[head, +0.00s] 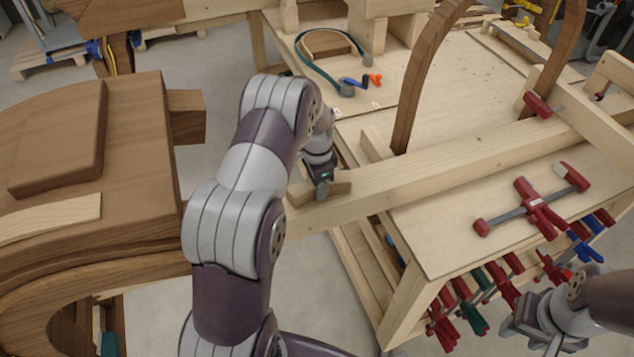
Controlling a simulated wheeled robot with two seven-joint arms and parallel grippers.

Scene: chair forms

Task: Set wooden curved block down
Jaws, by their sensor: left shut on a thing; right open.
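My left gripper (321,190) is at the near left end of a long pale beam (430,180). It is shut on a small wooden block (342,187), which I take to be the wooden curved block. Its ends show on both sides of the fingers, but the gripper hides its middle and its curve is hard to see. The block is on or just above the beam's end; I cannot tell whether it touches. My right gripper (521,326) is open and empty at the lower right, below the workbench edge.
The workbench (455,230) carries a red bar clamp (535,207) and a tall curved wooden arch (412,90). More clamps hang along its front. A dark strap (305,62) lies at the back. A large brown wooden form (140,130) fills the left.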

